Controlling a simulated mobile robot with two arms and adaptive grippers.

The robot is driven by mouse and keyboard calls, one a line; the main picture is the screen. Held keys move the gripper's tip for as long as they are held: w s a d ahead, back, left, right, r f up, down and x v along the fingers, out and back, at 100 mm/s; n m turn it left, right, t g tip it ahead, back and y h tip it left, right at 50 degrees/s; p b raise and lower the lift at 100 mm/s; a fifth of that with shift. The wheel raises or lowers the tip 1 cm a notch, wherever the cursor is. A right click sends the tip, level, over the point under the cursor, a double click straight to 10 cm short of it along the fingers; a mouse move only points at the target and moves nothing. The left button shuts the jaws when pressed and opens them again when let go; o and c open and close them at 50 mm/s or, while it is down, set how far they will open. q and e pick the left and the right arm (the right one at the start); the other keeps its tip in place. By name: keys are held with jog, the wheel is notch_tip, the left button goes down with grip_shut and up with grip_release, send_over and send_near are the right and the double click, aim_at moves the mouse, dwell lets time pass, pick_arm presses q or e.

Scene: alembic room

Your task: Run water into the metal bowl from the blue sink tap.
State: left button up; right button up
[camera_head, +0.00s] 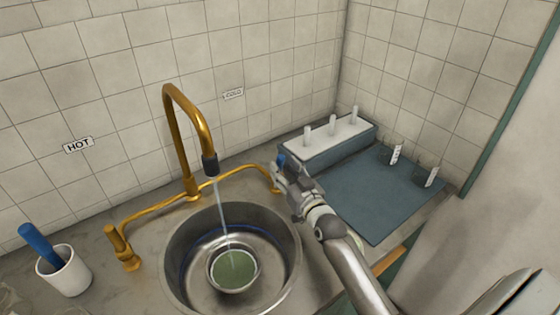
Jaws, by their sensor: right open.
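The metal bowl (237,290) sits inside the round sink basin (286,268), with a greenish surface inside it. A thin stream of water (222,212) runs from the black-tipped brass spout (180,128) down into the bowl. The blue tap (281,159) is at the right end of the brass pipe, mostly hidden by my gripper. My right gripper (285,171) is open at the blue tap; I cannot tell whether it touches it. My left gripper is not in view.
A brass handle (116,240) stands left of the sink. A white cup (64,273) holds a blue-handled tool (40,244). A white-topped rack (328,141) and a blue-grey mat (372,200) with two glass beakers lie right. Tiled walls close off the back.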

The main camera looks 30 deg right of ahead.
aim_at(282, 165)
jog(key=shift+w+d, duration=0.1)
jog(key=shift+w, duration=1.7)
grip_shut()
